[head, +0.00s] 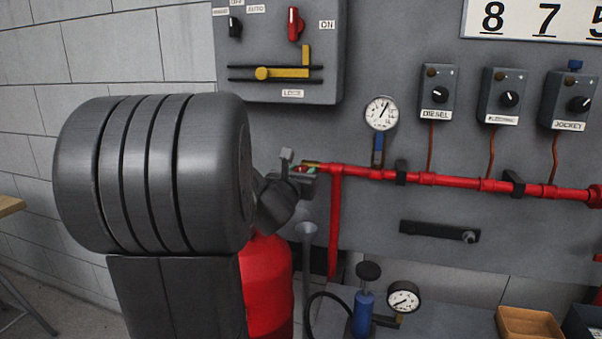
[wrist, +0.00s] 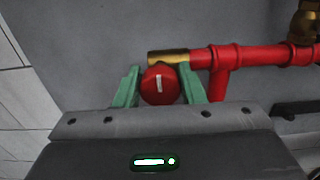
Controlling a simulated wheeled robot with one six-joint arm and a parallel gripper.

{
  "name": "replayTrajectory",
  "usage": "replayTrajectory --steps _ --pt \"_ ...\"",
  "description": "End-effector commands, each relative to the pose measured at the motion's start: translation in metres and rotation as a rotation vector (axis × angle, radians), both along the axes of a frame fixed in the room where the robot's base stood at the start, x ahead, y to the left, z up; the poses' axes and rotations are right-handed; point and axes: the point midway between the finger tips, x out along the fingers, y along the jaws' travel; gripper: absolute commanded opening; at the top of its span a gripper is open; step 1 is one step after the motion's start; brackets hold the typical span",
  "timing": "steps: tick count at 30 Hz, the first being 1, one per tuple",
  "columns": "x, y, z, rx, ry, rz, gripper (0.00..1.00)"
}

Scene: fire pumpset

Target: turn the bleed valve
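The bleed valve shows in the wrist view as a round red knob (wrist: 159,86) with a white mark that stands nearly upright. It sits by a brass fitting (wrist: 168,57) at the left end of a red pipe. My gripper (wrist: 160,84) has its green fingers on the left and right sides of the knob, with no clear gap, and looks shut on it. In the head view my gripper (head: 304,170) is at the pipe's left end, partly behind my arm. Only a small part of the red knob (head: 299,169) shows there.
The red pipe (head: 460,184) runs right along the grey panel. A pressure gauge (head: 381,113) stands above it. A control box (head: 280,50) with levers hangs above my gripper. A blue hand pump (head: 363,313) and a second gauge (head: 403,297) are below.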

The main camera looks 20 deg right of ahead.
Motion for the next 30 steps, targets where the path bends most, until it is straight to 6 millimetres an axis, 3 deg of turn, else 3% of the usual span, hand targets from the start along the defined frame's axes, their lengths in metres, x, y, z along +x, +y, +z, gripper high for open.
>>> replayTrajectory --steps 14,30 --pt "0.0001 0.0004 -0.0007 -0.065 0.049 0.0 0.13" --pt "0.0012 0.0019 -0.0015 -0.434 0.33 0.0 0.13"
